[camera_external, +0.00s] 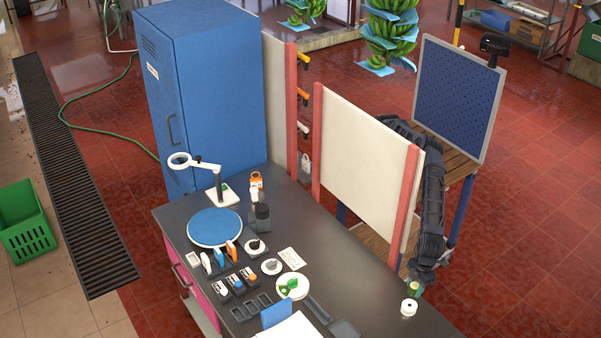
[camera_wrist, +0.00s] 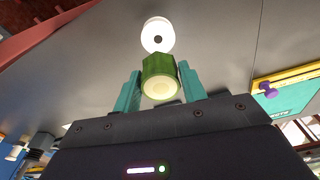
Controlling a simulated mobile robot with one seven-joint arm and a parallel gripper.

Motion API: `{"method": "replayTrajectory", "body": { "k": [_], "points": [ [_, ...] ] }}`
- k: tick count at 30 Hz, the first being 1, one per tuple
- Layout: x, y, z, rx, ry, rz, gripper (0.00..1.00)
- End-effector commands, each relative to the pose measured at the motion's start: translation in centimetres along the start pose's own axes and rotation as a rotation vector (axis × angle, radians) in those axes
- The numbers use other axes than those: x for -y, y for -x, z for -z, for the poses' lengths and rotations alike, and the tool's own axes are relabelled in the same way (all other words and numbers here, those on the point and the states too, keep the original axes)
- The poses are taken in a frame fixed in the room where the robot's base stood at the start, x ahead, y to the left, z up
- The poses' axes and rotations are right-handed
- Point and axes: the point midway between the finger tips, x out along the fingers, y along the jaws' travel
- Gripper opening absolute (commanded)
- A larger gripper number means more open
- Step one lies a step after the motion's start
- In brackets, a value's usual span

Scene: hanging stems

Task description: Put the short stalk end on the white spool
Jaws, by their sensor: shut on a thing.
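The short green stalk end (camera_wrist: 158,66), with a pale cut face, sits between the teal fingers of my gripper (camera_wrist: 160,84), which is shut on it. In the external view the stalk end (camera_external: 414,287) shows small and green at the end of my arm, above the right part of the dark bench. The white spool (camera_external: 408,307) stands upright on the bench, just in front of the stalk end. In the wrist view the spool (camera_wrist: 158,35) is round with a dark central hole, and the stalk end overlaps its lower edge. I cannot tell how high the stalk end is held.
A white plate (camera_external: 293,286) with green pieces lies on the bench (camera_external: 350,264) left of the spool, with dark trays nearby. A cream panel (camera_external: 360,150) with red posts rises behind the bench beside my arm. The bench around the spool is clear.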

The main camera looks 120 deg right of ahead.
Motion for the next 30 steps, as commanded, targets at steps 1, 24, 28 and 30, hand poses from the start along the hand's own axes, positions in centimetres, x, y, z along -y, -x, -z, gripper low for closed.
{"method": "replayTrajectory", "body": {
  "k": [1, 24, 28, 30],
  "points": [
    [0.0, -0.5, -0.1, 0.001, -0.002, -0.002, 0.15],
    [-0.1, -8.0, -0.9, 0.0, -0.001, 0.0, 0.15],
    [0.0, -8.0, -0.9, 0.0, -0.001, 0.0, 0.15],
    [0.0, -8.1, -1.0, 0.001, -0.001, -0.001, 0.15]
  ]
}}
